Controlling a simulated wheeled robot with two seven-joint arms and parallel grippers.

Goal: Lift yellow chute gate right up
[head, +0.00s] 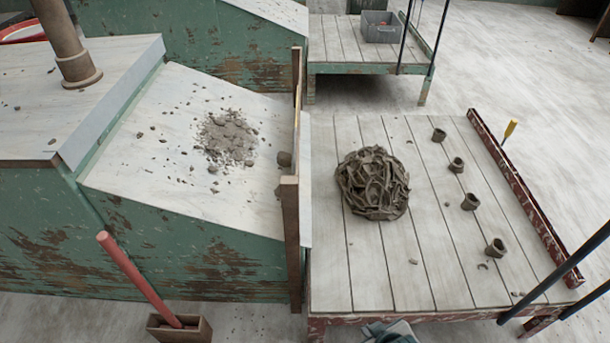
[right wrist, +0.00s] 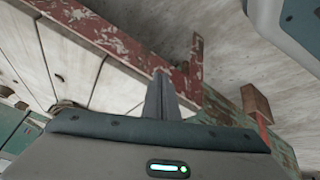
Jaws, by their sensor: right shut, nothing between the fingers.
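The chute gate (head: 297,115) shows nearly edge-on in the head view as a thin yellowish strip between two brown posts, at the low end of the sloping chute (head: 150,125). Clay crumbs (head: 228,138) lie on the chute, and a few lumps sit against the gate side. I cannot tell how high the gate stands. My right gripper (head: 390,333) is at the bottom edge of the head view, in front of the slatted table and apart from the gate. In the right wrist view its fingers (right wrist: 161,95) are together and empty. My left gripper is not in view.
The slatted table (head: 440,265) holds a coiled clay heap (head: 373,183) and several small clay pieces. A red rail (head: 525,195) lines its right side, with a yellow-tipped stick (head: 510,129) beyond. A red lever (head: 138,278) rises from a brown box at lower left.

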